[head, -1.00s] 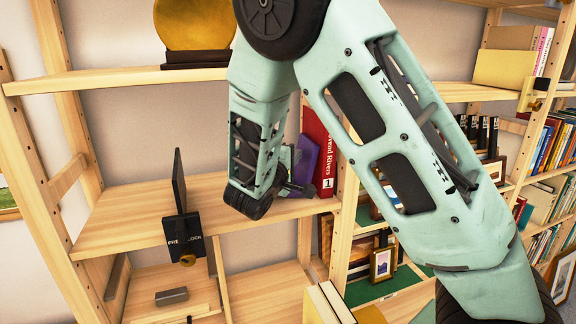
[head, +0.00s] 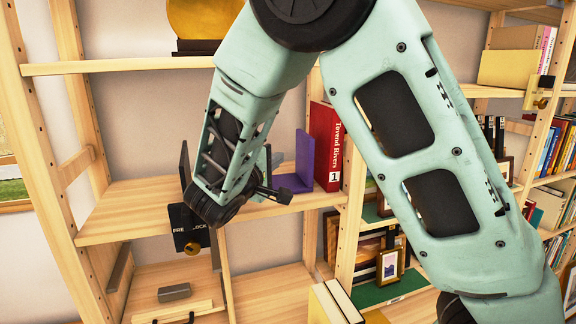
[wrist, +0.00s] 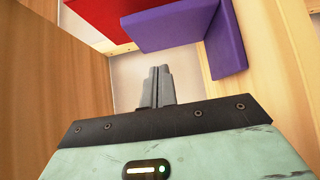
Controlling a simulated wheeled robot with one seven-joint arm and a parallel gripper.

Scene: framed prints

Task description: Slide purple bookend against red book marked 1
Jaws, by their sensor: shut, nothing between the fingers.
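The red book (head: 325,148) marked 1 stands upright on the middle shelf near its right-hand post. The L-shaped purple bookend (head: 304,160) stands just left of it, with its foot extending left along the shelf. Any small gap between them is hard to judge. My gripper (head: 278,194) is shut and empty, in front of and left of the bookend, above the shelf's front part. In the wrist view, my closed fingers (wrist: 160,72) point toward the purple bookend (wrist: 226,42), apart from it; the red book (wrist: 92,12) borders it at the top left.
A black bookend-like stand with a sign (head: 188,228) is at the shelf's left front, partly behind my arm. A gold disc (head: 205,18) sits on the shelf above. Bare shelf (head: 125,205) lies to the left. The wooden post (head: 352,200) bounds the right.

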